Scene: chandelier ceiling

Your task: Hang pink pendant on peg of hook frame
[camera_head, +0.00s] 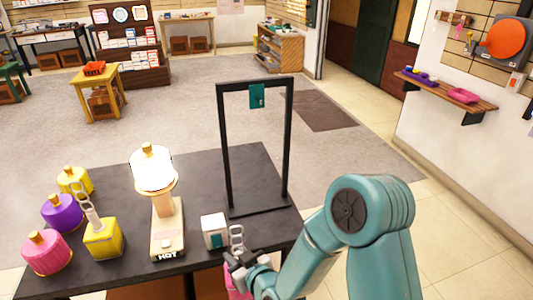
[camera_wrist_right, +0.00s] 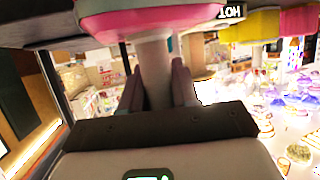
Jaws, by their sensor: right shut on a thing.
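My right gripper (camera_head: 243,262) is low at the front edge of the dark table, shut on the pink pendant (camera_head: 232,288). The arm and jaws hide most of the pendant, and pale links (camera_head: 237,238) stick up above the jaws. In the right wrist view, the fingers (camera_wrist_right: 158,90) are on both sides of a pale stem (camera_wrist_right: 153,60) under a wide pink-rimmed part (camera_wrist_right: 155,22). The black hook frame (camera_head: 223,150) stands upright on the table, behind and apart from the gripper. A teal block (camera_head: 257,96) hangs on its top bar; its peg is too small to make out clearly.
A white box with a teal patch (camera_head: 214,231) stands just left of the gripper. A lit lamp on a stand marked HOT (camera_head: 167,230) is further left. Pink (camera_head: 46,255), purple (camera_head: 62,214) and yellow (camera_head: 103,240) pieces stand at the table's left.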

